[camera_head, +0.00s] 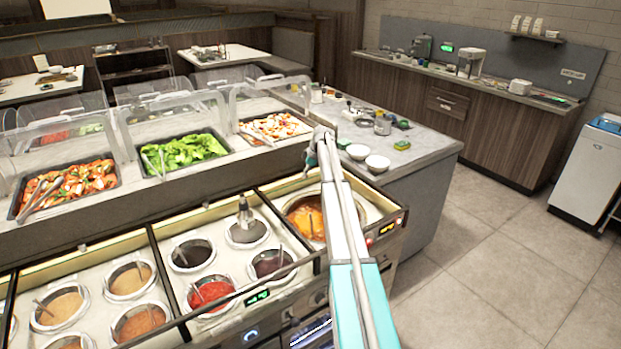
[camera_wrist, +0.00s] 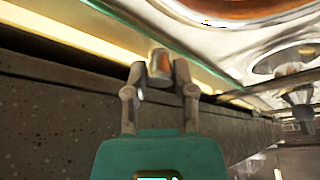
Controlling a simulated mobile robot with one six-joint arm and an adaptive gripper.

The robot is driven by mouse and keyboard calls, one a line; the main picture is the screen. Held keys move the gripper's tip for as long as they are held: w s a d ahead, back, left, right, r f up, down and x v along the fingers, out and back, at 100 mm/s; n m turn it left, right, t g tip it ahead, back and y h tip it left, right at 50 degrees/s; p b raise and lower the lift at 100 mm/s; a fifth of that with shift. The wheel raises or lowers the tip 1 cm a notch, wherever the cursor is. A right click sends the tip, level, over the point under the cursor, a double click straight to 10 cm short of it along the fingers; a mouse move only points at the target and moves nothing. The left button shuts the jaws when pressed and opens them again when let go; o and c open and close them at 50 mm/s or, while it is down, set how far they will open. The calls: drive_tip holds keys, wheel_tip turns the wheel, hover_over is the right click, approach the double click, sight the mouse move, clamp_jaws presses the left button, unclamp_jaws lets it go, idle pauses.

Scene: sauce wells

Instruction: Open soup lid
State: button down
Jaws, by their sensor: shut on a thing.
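The soup (camera_head: 308,221) is orange and sits in a round well at the right end of the counter, with a ladle in it. Its surface and shiny rim show at the top of the wrist view (camera_wrist: 235,8). My gripper (camera_wrist: 161,70) has both fingers closed on a small metal handle (camera_wrist: 160,62) beside a pale strip along the counter edge. In the head view my gripper (camera_head: 318,152) is small, above and behind the soup well, partly hidden by my arm. I cannot make out a separate lid panel clearly.
Several sauce wells (camera_head: 211,292) stand left of the soup. One holds an upright metal piece (camera_head: 244,216). Behind is a salad bar with clear covers (camera_head: 170,115). White bowls (camera_head: 377,163) stand on the side counter. The floor (camera_head: 480,270) at right is clear.

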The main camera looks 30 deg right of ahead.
drive_tip(key=shift+w+d, duration=0.25)
drive_tip(key=shift+w, duration=0.15)
drive_tip(key=c, duration=0.5)
unclamp_jaws()
drive_tip(key=shift+o, duration=0.3)
drive_tip(key=shift+a, duration=0.15)
drive_tip(key=shift+s+r, duration=0.1)
drive_tip(key=shift+r, duration=0.05)
